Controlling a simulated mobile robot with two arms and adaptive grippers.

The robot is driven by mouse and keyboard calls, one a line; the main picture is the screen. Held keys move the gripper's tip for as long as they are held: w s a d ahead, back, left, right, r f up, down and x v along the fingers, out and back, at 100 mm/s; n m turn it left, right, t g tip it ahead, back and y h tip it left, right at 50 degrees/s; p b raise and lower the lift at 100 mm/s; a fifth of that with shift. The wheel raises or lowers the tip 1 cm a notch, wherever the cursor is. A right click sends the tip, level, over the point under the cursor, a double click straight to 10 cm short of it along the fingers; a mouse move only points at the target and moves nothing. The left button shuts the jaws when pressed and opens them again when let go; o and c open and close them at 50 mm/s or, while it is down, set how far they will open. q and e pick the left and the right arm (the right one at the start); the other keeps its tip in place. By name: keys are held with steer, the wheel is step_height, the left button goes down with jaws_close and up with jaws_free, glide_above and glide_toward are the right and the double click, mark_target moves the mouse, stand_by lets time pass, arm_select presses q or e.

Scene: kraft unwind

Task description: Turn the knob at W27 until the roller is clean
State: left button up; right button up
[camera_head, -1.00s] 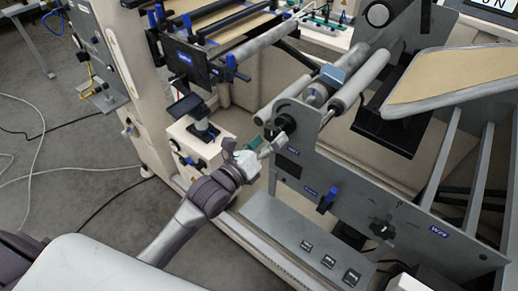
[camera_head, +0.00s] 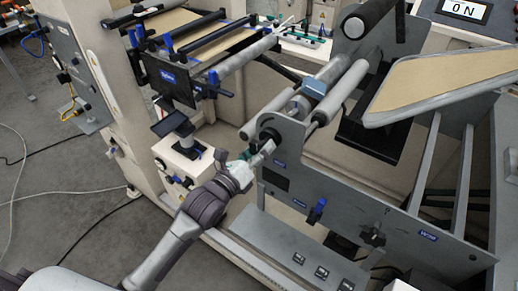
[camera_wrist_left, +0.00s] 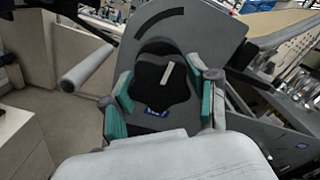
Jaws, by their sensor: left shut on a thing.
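In the left wrist view, a black lobed knob (camera_wrist_left: 150,82) with a white pointer bar sits on a grey side plate (camera_wrist_left: 205,35). The teal fingers of my left gripper (camera_wrist_left: 163,98) are closed on either side of it. A small blue label (camera_wrist_left: 156,112) under the knob is too small to read. In the head view my left gripper (camera_head: 258,155) is at the plate's near left corner, and it largely hides the knob. Grey rollers (camera_head: 343,90) lie behind the plate; I cannot tell whether their surfaces are clean. My right gripper is out of view.
A tan web panel (camera_head: 450,75) slopes at the right. A lower grey panel carries a blue clip (camera_head: 317,211), a black star knob (camera_head: 372,237) and a label (camera_head: 428,236). Cables lie on the open floor at left.

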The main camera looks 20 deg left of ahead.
arm_select(q)
steer(key=m, duration=0.3)
steer(key=shift+p, duration=0.3)
steer(key=m, duration=0.5)
steer(key=shift+m+p, duration=0.3)
steer(key=shift+m, duration=0.8)
steer(key=m+p, duration=0.1)
steer(key=m, duration=0.1)
steer(key=shift+r+m, duration=0.1)
steer(key=shift+m, duration=1.4)
steer(key=o, duration=1.2)
steer(key=shift+v, duration=3.5)
